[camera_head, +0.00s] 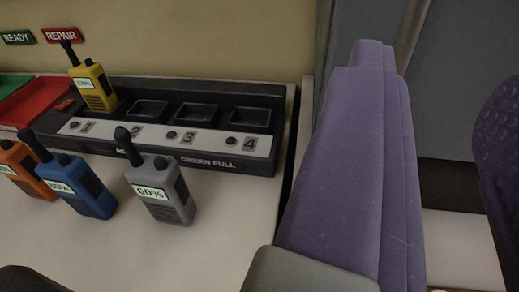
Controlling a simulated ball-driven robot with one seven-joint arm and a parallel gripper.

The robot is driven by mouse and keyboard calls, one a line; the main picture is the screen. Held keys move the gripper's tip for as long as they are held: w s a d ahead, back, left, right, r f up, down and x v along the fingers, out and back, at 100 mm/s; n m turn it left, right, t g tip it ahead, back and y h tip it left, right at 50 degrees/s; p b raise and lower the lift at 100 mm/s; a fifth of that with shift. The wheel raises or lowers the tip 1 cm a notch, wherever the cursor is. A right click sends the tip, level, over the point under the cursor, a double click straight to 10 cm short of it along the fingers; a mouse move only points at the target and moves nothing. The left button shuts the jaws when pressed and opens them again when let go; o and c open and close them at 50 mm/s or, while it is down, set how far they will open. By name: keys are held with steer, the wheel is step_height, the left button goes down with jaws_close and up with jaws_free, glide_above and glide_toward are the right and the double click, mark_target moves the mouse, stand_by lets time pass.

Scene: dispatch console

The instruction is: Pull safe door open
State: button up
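My gripper (445,110) shows as two purple fingers at the right, the right one cut off by the picture edge. A wide gap lies between them, with nothing seen held in it. Behind the fingers stands a plain grey upright panel (465,85), with a paler strip at its left. I cannot tell whether this panel is the safe door. No handle or dial shows on it, and its right side is out of view.
A desk (235,235) at left holds a black charger (215,159) with numbered slots and a yellow radio (94,88) in slot 1. Grey (165,194), blue (80,187) and orange (27,170) radios stand in front. Red (35,103) and green trays lie at far left.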

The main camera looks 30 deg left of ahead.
mark_target(405, 45)
steer(key=w, duration=0.2)
steer(key=w+b, duration=0.1)
steer(key=w, duration=0.1)
steer(key=w+a, duration=0.1)
steer(key=w, duration=0.1)
steer(key=shift+w+f, duration=0.35)
steer(key=shift+w, duration=0.05)
steer(key=shift+c, duration=0.2)
jaws_close()
stand_by(1.0)
